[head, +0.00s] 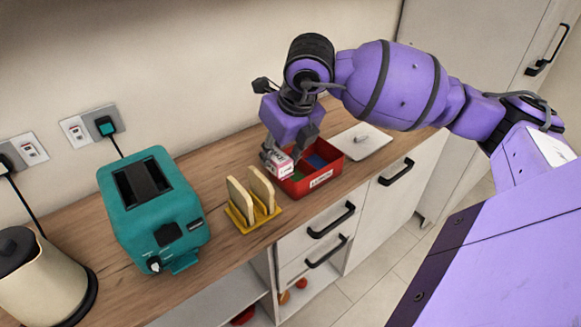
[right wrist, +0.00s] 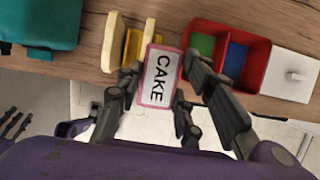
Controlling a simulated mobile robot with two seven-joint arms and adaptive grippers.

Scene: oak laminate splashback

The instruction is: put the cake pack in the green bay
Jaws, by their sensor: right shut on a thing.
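The cake pack (right wrist: 160,76) is a small box with pink edges and a white label reading CAKE. My right gripper (right wrist: 157,92) is shut on it, with fingers on both sides. In the head view the pack (head: 284,168) is at the near-left end of a red box (head: 325,182), partly hidden by the gripper; I cannot tell whether they touch. The box has a green bay (right wrist: 203,45) on its left and a blue bay (right wrist: 236,55) on its right in the wrist view. Dark fingers at that view's left edge look like my left gripper (right wrist: 14,125); their opening is unclear.
A yellow rack (head: 262,213) with two bread slices stands just left of the red box. A teal toaster (head: 152,210) and cream kettle (head: 42,285) are farther left. A white lidded board (head: 368,148) lies right of the box. Drawers with black handles are below.

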